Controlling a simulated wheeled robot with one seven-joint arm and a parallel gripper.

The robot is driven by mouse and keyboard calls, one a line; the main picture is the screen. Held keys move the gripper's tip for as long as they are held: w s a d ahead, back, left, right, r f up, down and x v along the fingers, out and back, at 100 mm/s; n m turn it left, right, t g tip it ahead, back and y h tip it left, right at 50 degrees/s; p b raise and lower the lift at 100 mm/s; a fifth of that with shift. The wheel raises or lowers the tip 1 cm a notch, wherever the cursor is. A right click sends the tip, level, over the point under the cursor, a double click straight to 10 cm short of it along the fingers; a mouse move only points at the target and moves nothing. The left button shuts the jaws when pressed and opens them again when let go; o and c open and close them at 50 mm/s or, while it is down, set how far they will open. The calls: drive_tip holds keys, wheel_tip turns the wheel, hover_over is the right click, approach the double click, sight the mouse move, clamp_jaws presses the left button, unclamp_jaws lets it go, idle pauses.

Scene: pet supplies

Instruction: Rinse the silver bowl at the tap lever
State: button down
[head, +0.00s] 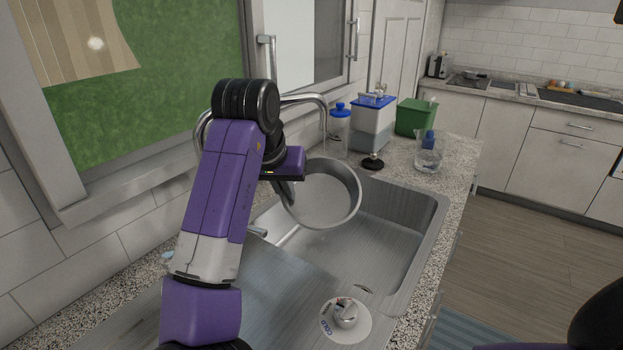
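The silver bowl (330,200) hangs tilted over the sink (395,235), with its inside facing me and looking empty. My gripper (288,193) is at the bowl's left rim and appears shut on it; the fingertips are partly hidden by my arm. The tap's curved metal spout (308,97) rises behind my gripper, above and behind the bowl. No water stream is visible. A metal tap lever (345,314) sits on a round white plate marked "COLD" at the near side of the sink.
A lidded jar (339,132), a blue-lidded bin (372,122), a green box (415,116) and a clear dispenser (428,155) stand on the counter behind the sink. A small black-topped fitting (372,160) is by the sink's back edge. The window wall is close on the left.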

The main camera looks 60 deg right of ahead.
idle(0.4)
drive_tip(key=shift+s+a+r+p, duration=0.35)
drive_tip(key=shift+a+r+p, duration=0.2)
drive_tip(key=shift+r+p, duration=0.2)
drive_tip(key=s+a+r+p, duration=0.2)
drive_tip(key=a+p, duration=0.1)
drive_tip(key=shift+s+r, duration=0.1)
drive_tip(key=shift+r, duration=0.15)
drive_tip(key=w+d+f+b, duration=0.1)
drive_tip(key=d+f+b, duration=0.1)
drive_tip(key=b, duration=0.1)
drive_tip(key=w+d+f+b, duration=0.1)
drive_tip(key=f, duration=0.1)
drive_tip(key=shift+w+d+b, duration=0.3)
drive_tip(key=shift+w+d, duration=0.05)
drive_tip(key=shift+d, duration=0.05)
drive_tip(key=shift+w+d+f, duration=0.15)
drive_tip(key=shift+w+d, duration=0.05)
drive_tip(key=shift+d, duration=0.05)
drive_tip(key=shift+w+d, duration=0.35)
drive_tip(key=shift+d, duration=0.15)
